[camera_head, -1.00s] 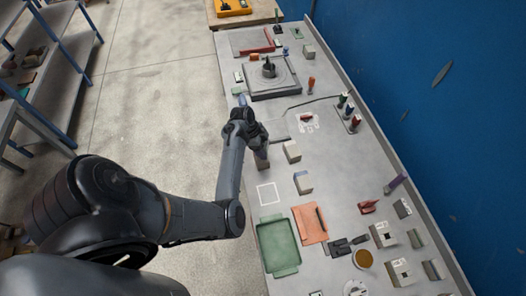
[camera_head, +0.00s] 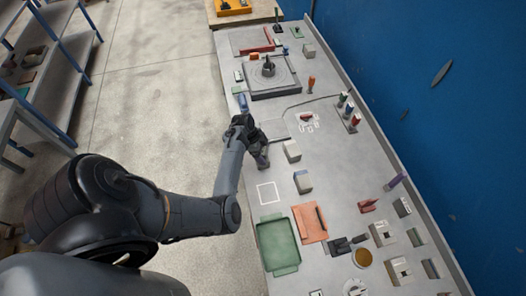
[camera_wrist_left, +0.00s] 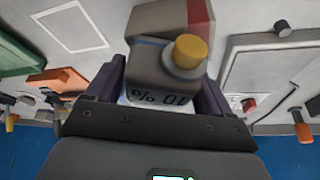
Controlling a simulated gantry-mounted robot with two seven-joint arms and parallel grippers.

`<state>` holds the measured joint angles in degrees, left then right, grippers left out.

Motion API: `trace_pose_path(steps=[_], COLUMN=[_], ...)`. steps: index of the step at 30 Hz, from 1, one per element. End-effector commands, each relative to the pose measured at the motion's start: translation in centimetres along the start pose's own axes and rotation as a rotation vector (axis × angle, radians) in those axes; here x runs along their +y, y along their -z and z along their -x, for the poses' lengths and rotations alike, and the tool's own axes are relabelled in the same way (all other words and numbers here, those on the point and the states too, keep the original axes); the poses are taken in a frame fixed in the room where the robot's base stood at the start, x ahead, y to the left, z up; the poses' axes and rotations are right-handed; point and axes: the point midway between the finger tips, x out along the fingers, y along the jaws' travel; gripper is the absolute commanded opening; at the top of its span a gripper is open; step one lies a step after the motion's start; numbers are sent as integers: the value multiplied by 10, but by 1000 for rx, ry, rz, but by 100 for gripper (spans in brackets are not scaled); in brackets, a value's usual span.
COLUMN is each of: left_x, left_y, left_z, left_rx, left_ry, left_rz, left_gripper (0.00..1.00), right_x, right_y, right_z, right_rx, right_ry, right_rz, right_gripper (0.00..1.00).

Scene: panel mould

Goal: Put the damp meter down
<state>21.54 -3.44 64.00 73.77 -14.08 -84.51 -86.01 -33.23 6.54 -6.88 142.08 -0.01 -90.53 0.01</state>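In the head view the left gripper (camera_head: 258,148) is over the near-left part of the bench, behind the white square outline (camera_head: 267,193). The outline also shows in the left wrist view (camera_wrist_left: 72,27), with nothing on it. Whether the meter touches the bench cannot be told. My right gripper is not in view.
A green tray (camera_head: 278,246) and an orange mat (camera_head: 309,223) lie nearer. A round mould (camera_head: 270,78) sits farther back. The blue wall (camera_head: 440,110) bounds the right side.

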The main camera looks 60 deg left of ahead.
Motion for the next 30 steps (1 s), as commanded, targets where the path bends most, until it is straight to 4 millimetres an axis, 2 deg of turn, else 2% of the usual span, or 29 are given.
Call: trace_pose_path(steps=[3,11,16,20,30], left_x=[0,0,-1,-1,-1], left_y=[0,0,2,2,2], left_z=[0,1,11,29,90], left_rx=[0,0,1,2,1], left_ry=[0,0,3,3,3], left_rz=[0,0,0,1,1], left_gripper=[96,96,96,96,96], right_x=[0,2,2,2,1], right_y=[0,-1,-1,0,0], right_z=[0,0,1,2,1], right_rx=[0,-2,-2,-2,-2], right_ry=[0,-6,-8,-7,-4], right_rz=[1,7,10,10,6], right_gripper=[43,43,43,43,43])
